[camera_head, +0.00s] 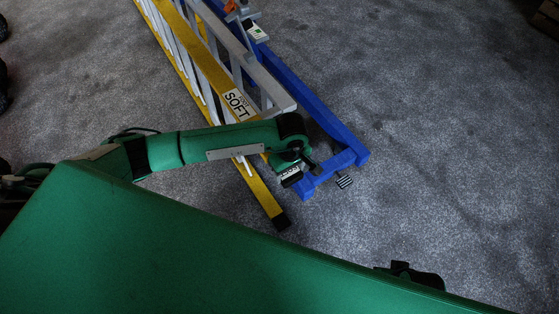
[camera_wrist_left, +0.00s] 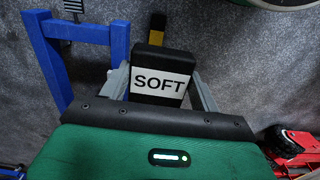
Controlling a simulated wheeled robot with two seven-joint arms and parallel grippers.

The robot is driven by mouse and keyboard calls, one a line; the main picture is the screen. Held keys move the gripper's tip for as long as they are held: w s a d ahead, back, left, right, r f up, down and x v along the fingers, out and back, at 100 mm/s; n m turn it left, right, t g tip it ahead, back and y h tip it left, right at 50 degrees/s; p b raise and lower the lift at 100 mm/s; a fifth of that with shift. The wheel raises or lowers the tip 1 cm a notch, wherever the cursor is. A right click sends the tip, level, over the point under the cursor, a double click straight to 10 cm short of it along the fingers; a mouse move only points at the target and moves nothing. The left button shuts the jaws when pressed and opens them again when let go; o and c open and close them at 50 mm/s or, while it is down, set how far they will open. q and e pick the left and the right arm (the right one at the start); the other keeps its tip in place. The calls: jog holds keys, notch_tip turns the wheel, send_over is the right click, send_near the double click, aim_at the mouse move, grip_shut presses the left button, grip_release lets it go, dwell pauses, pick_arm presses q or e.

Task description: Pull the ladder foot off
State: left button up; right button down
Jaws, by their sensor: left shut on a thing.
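The ladder (camera_head: 213,70) has yellow and grey rails and slants down from the top of the head view. My left gripper (camera_head: 297,168) is beyond the lower end of the grey rail (camera_head: 283,98). It is shut on a black ladder foot with a white "SOFT" label (camera_wrist_left: 162,80), which shows between grey fingers in the left wrist view. In the head view the foot (camera_head: 291,177) looks apart from the grey rail end, though my arm hides part of the area. The yellow rail ends in another black foot (camera_head: 281,222). My right gripper is not in view.
A blue frame (camera_head: 318,110) runs close beside the ladder, its crosspiece right by my left gripper. A clamp-like part (camera_head: 246,18) is at its top. A red object (camera_wrist_left: 293,147) shows at the lower right in the left wrist view. Grey carpet (camera_head: 450,130) to the right is clear.

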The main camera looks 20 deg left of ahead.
aim_at(296, 180)
pick_arm(q)
jog(key=shift+s+d, duration=1.1)
jog(key=shift+d, duration=0.3)
jog(key=shift+s+d+r+p, duration=0.6)
jog(key=shift+s+d+r, duration=0.35)
jog(key=shift+d, duration=0.25)
